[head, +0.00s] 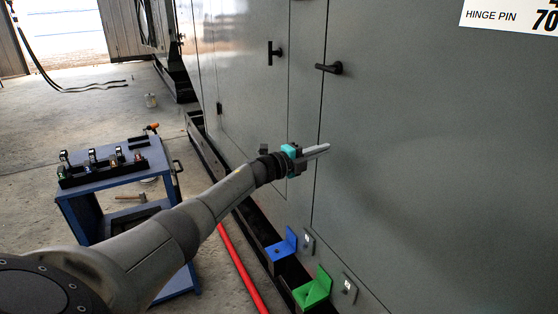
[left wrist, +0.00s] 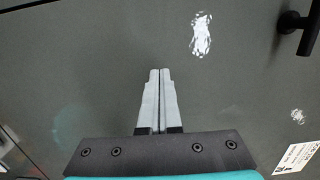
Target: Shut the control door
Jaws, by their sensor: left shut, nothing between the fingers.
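Large grey door panels fill the right of the head view; no visible label says which is the control door. The right-hand panel (head: 430,150) has a black lever handle (head: 330,68) near a dark vertical seam, and the lever lies roughly level. Left of the seam, a narrower panel (head: 304,60) meets another panel with an upright black handle (head: 272,52). My left gripper (head: 325,148) is shut and empty, its fingertips in front of the panel by the seam; I cannot tell if they touch. The left wrist view shows the shut fingers (left wrist: 160,75) before a grey surface.
A blue cart (head: 120,185) with small parts stands at left. Blue (head: 283,247) and green (head: 315,290) brackets sit low along the enclosure's foot. A red hose or bar (head: 240,270) lies on the floor. A black handle (left wrist: 295,22) shows top right in the wrist view.

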